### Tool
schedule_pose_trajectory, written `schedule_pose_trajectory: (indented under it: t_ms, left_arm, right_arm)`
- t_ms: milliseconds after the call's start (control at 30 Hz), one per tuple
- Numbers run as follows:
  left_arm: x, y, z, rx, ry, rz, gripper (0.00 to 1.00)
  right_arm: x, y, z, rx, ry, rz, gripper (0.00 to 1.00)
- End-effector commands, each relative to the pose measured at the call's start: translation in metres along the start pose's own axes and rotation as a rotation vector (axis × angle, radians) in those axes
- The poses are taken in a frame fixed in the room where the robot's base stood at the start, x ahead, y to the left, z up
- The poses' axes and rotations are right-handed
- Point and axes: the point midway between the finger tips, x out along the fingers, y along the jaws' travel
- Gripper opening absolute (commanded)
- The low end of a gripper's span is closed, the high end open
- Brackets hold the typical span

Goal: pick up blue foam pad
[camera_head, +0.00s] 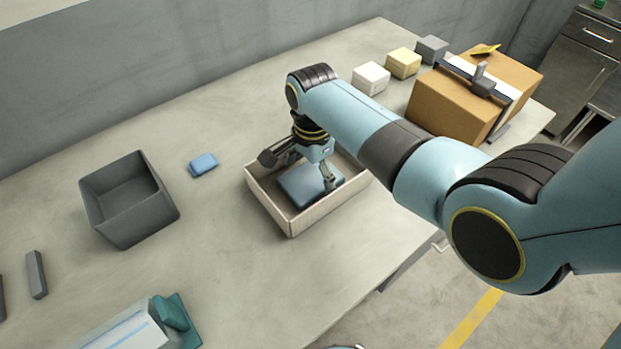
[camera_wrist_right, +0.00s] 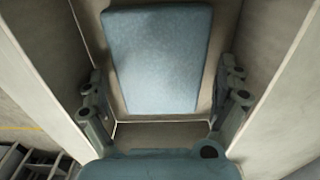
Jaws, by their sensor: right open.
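The blue foam pad (camera_head: 301,185) lies flat in a shallow light wooden box (camera_head: 291,226) at the middle of the table. In the right wrist view the pad (camera_wrist_right: 158,60) lies straight ahead, a plain blue slab. My right gripper (camera_head: 312,187) reaches down into the box over the pad. Its fingers also show in the right wrist view (camera_wrist_right: 162,100), spread wide, one on each side of the pad. It is open and holds nothing. Whether the fingers touch the pad's sides I cannot tell. My left gripper is not in view.
A dark grey bin (camera_head: 130,205) and a small blue block (camera_head: 203,165) stand left of the box. White (camera_head: 371,79), yellow (camera_head: 403,63) and grey (camera_head: 432,49) blocks and a cardboard box (camera_head: 450,105) stand at the back right. Bare table lies around the box's left.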

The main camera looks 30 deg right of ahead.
Motion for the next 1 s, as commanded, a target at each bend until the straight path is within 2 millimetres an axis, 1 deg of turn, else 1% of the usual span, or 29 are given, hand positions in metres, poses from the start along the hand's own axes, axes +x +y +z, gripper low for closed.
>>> schedule_pose_trajectory:
  t_ms: [33,67,200,300,367,600,733,867,933,1000]
  left_arm:
    - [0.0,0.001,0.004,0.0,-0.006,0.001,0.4]
    - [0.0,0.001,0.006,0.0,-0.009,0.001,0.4]
    - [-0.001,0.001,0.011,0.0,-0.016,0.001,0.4]
    - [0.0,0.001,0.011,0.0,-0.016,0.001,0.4]
    - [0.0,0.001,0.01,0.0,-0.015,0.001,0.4]
    - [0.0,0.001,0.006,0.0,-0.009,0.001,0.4]
    - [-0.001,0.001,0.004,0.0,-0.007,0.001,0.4]
    - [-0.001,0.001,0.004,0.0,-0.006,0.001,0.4]
    - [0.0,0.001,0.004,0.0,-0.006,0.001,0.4]
    - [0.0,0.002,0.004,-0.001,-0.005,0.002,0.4]
  right_arm:
    - [0.0,0.0,0.0,0.0,0.0,0.0,1.0]
    - [0.0,0.0,0.0,0.0,0.0,0.0,0.97]
    - [0.0,0.0,0.0,0.0,0.0,0.001,0.79]
    - [0.0,0.0,0.0,0.0,0.0,0.001,0.66]
    - [0.0,0.0,0.0,0.0,0.0,0.001,0.59]
    - [-0.001,0.0,0.0,-0.001,0.0,0.001,0.59]
    - [-0.007,0.0,0.0,-0.001,0.0,0.0,0.59]
    - [-0.025,-0.001,0.0,-0.001,0.0,-0.003,0.59]
    - [-0.041,-0.001,0.0,-0.001,0.0,-0.005,0.59]
    - [-0.048,0.008,-0.014,0.001,0.004,0.0,0.59]
